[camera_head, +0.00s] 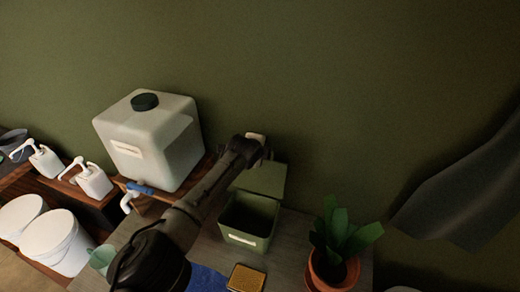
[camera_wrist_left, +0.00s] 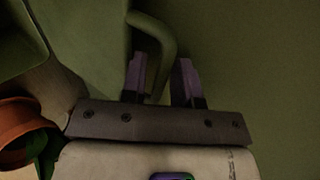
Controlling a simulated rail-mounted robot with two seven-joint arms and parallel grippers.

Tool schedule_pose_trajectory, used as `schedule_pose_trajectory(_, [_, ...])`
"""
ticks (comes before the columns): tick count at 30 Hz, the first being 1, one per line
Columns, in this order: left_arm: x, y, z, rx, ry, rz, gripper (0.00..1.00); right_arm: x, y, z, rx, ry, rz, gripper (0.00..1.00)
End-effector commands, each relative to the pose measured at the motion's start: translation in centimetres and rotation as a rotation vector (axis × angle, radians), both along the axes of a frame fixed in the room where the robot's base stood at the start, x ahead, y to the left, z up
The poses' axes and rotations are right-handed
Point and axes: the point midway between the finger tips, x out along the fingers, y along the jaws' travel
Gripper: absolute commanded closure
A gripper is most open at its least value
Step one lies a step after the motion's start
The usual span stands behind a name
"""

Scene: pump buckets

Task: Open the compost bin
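The green compost bin (camera_head: 246,241) stands on the table in the head view, its dark inside showing. Its green lid (camera_head: 266,180) is raised at the back, tilted up against the wall side. My left gripper (camera_head: 262,152) is at the lid's upper edge, and the arm partly covers the lid's left side. In the left wrist view, the fingers of my left gripper (camera_wrist_left: 161,78) are apart, one on each side of the green loop handle (camera_wrist_left: 165,38). Whether they touch the handle is unclear. My right gripper is not in view.
A white water container (camera_head: 150,150) with a blue tap stands left. A potted plant (camera_head: 333,270) stands right of the bin and also shows in the wrist view (camera_wrist_left: 20,125). A brown sponge (camera_head: 246,278) lies in front. White buckets (camera_head: 55,238) and pump bottles (camera_head: 92,183) are further left.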

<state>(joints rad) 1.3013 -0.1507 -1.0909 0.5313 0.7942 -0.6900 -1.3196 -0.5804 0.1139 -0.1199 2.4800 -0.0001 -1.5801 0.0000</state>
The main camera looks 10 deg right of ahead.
Motion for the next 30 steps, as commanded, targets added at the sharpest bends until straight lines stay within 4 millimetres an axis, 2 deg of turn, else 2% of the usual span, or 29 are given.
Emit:
schedule_pose_trajectory(16, [-0.5,0.3,0.5,0.001,0.0,-0.003,0.65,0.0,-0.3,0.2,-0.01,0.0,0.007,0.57])
schedule_pose_trajectory(30, [-3.9,2.0,3.2,0.003,-0.004,-0.003,0.65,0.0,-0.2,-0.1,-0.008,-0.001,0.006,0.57])
